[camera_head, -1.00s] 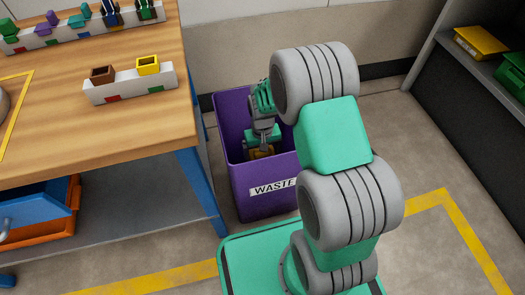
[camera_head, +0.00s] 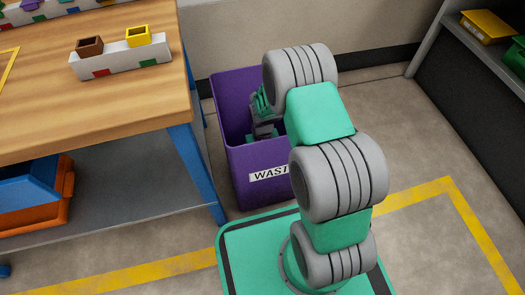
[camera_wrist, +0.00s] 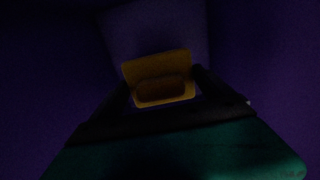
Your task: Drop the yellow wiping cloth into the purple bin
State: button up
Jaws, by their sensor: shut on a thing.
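The purple bin (camera_head: 262,190) with a white "WASTE" label stands on the floor beside the workbench. My arm reaches down into it, and the bin walls hide most of my gripper in the head view. In the dark wrist view my gripper (camera_wrist: 163,92) is shut on the yellow wiping cloth (camera_wrist: 156,65), which sits between the fingertips. Purple bin surfaces surround it. The cloth is hidden in the head view. I cannot tell how far it is from the bin's floor.
The wooden workbench (camera_head: 100,115) stands left of the bin, with a blue leg (camera_head: 195,170) close by. A white block holder (camera_head: 120,60) with a brown and a yellow cup is on it. Shelves with a yellow bin (camera_head: 487,27) are at the right.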

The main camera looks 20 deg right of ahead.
jog(key=shift+f, duration=3.9)
jog(key=shift+f, duration=0.3)
jog(key=shift+f, duration=2.2)
jog(key=o, duration=1.1)
jog(key=shift+c, duration=0.2)
